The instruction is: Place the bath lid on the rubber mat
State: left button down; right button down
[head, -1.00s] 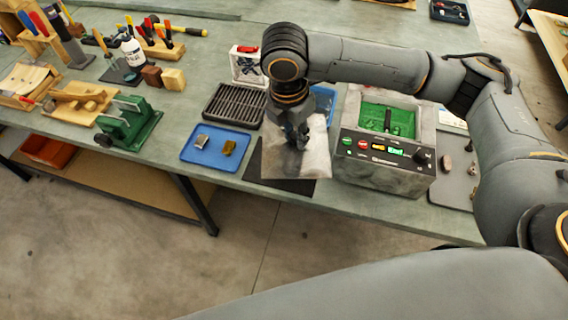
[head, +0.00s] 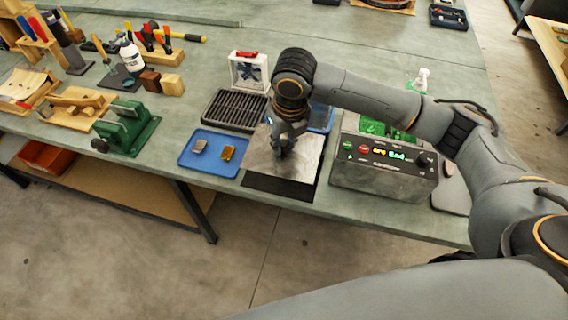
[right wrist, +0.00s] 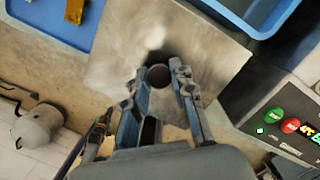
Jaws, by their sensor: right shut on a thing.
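The bath lid (head: 308,158) is a flat grey metal plate over the black rubber mat (head: 278,189) on the bench. The mat shows as a dark strip along the lid's front edge; the lid hides most of it. I cannot tell whether the lid touches the mat. My right gripper (head: 284,150) points down at the lid's middle. In the right wrist view, its fingers (right wrist: 162,82) are shut around the round knob on the lid (right wrist: 115,70). My left gripper is not in view.
The bath (head: 380,178), with a lit front panel, stands right of the mat. A blue tray (head: 213,165) with two small pieces lies to the left. A black rack (head: 235,111) and a white fan box (head: 249,70) are behind. The bench's front edge is close to the mat.

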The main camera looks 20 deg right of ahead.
aim_at(284, 161)
notch_tip(284, 161, down, 7)
jog(key=shift+f+p, duration=0.2)
jog(key=shift+p, duration=0.2)
jog(key=shift+f, duration=0.1)
jog(key=c, duration=1.1)
grip_release()
jog(key=r, duration=0.4)
jog(key=s+r, duration=0.1)
jog(key=r, duration=0.3)
jog(key=r+b, duration=0.1)
jog(key=r, duration=0.3)
jog(key=shift+s+d+r, duration=0.1)
jog(key=shift+s+d, duration=0.05)
jog(key=shift+s, duration=0.25)
